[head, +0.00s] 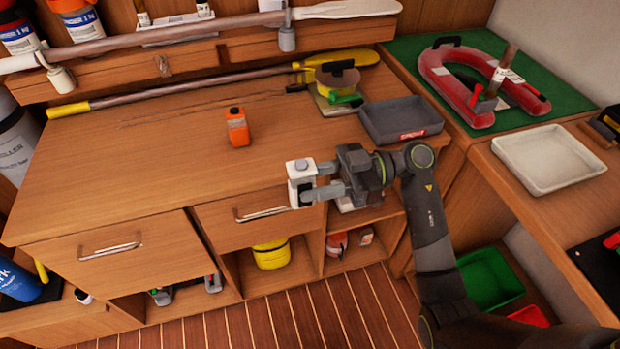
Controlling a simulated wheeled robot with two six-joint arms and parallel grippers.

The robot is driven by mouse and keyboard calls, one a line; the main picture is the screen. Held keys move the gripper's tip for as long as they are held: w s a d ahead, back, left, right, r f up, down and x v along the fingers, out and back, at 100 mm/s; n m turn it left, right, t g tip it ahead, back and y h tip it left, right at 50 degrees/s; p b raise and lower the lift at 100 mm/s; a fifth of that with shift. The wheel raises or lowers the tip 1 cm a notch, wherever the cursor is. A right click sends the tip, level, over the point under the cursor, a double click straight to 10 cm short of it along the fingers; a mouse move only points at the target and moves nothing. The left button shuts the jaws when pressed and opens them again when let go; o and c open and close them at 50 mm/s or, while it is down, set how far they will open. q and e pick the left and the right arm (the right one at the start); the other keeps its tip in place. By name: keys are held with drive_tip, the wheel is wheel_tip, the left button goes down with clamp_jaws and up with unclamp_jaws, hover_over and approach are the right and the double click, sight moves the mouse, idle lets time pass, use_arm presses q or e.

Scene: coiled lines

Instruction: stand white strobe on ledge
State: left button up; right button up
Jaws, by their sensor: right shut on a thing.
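My right gripper (318,181) is shut on the white strobe (299,170), a small white block with a dark patch low on its face. It holds the strobe roughly upright near the front edge of the wooden counter, over the drawer side in the picture. Part of the strobe is covered by the fingers. A raised wooden ledge (118,79) runs along the back wall behind the counter, well apart from the strobe. An orange strobe-like box (237,128) stands on the counter, left of and behind my right gripper. My left gripper is out of view.
A long paddle (180,33) lies along the ledge, with a white tray (178,30) behind it. A yellow-ended paddle (180,91) lies on the counter below. A grey tray (400,119) sits at the counter's right. The counter's left and middle are mostly clear.

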drive_tip(key=shift+s+d+n+g+h, duration=0.1)
drive_tip(key=shift+d+n+g+h, duration=0.25)
drive_tip(key=shift+g, duration=0.4)
drive_tip(key=shift+s+d+n+g+h, duration=0.1)
drive_tip(key=shift+d+n+g, duration=0.3)
drive_tip(key=shift+n+g, duration=0.25)
drive_tip(key=shift+s+d+n+g+h, duration=0.1)
drive_tip(key=shift+d+n+g+h, duration=0.25)
drive_tip(key=shift+g, duration=0.45)
drive_tip(key=s+d+f+m+t+h, duration=0.1)
drive_tip(key=s+d+f+m+t, duration=0.1)
drive_tip(key=d+m+t, duration=1)
drive_tip(key=s+d+t, duration=0.1)
drive_tip(key=d+t, duration=0.1)
drive_tip(key=t, duration=0.4)
drive_tip(key=shift+d, duration=0.35)
